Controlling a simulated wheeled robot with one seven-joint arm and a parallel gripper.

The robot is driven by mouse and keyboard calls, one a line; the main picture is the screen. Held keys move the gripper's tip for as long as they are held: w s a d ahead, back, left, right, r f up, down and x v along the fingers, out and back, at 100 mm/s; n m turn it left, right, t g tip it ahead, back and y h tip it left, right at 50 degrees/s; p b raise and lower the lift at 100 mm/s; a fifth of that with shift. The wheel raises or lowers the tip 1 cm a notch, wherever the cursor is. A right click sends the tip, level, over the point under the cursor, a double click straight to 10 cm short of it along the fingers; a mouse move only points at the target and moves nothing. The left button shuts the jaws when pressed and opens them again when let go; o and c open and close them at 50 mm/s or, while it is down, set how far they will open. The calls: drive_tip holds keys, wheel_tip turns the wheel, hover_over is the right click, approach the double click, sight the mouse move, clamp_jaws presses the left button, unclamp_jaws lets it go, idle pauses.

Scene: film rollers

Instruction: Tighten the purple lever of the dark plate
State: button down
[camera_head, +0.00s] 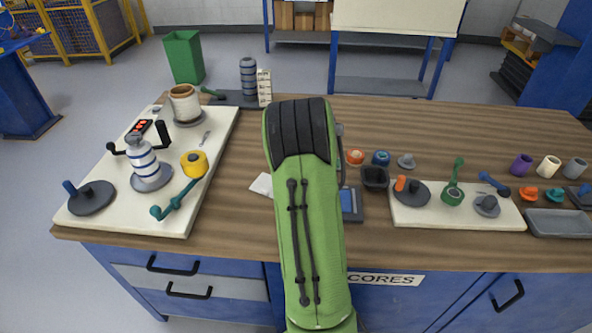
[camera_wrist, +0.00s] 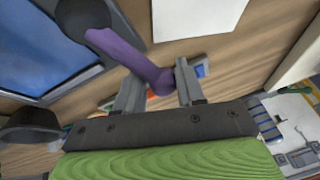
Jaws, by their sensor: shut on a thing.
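A purple lever (camera_wrist: 122,52) shows in the wrist view, slanting from upper left down between my fingers. My gripper (camera_wrist: 157,80) is shut on the lever's lower right end, with a grey finger on each side. In the head view my green arm hides the lever and my gripper.
Left on the wooden bench is a white board (camera_head: 105,211) with rollers and levers; a smaller white board (camera_head: 425,214) with several discs and levers is right. A dark bin (camera_head: 375,179), blue-screened device (camera_head: 350,203) and grey tray (camera_head: 558,223) stand nearby.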

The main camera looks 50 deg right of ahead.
drive_tip(key=shift+w+a+f, duration=0.1)
drive_tip(key=shift+a, duration=0.1)
drive_tip(key=c, duration=0.8)
unclamp_jaws()
drive_tip(key=shift+r, duration=0.45)
drive_tip(key=p+v, duration=0.4)
drive_tip(key=v, duration=1.1)
